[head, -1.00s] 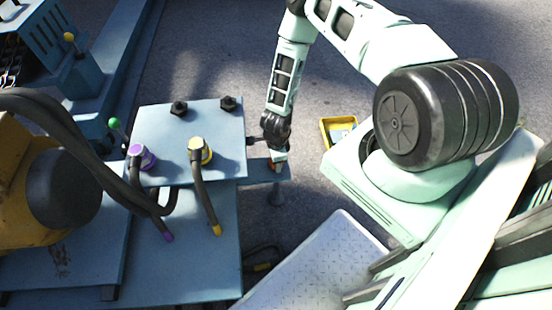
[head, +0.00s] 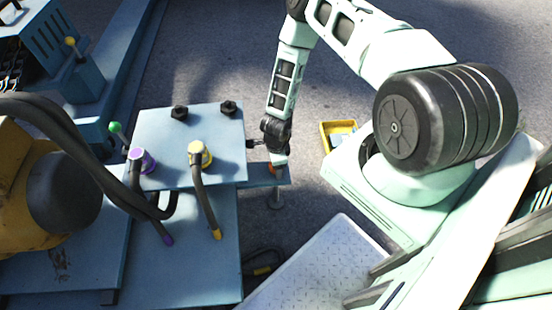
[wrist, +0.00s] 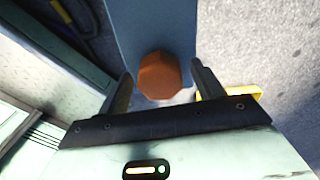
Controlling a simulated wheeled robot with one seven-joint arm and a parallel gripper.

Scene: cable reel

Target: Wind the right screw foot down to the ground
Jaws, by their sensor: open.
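The right screw foot shows in the wrist view as an orange hex head (wrist: 160,75) at the end of a blue bracket arm (wrist: 152,25). In the head view its metal leg and round pad (head: 276,199) show below the bracket (head: 262,176), over the ground; whether the pad touches the ground I cannot tell. My gripper (wrist: 162,85) is open, with one finger on each side of the orange head. A gap shows on both sides in the wrist view. In the head view my gripper (head: 275,165) points down over the bracket end and hides most of the head.
A blue panel (head: 225,130) with purple (head: 146,158) and yellow (head: 200,155) hose couplings stands left of my gripper. A yellow tray (head: 333,128) lies on the ground to the right. A grey tread plate (head: 320,265) is in front. Dark cable lies under the bracket.

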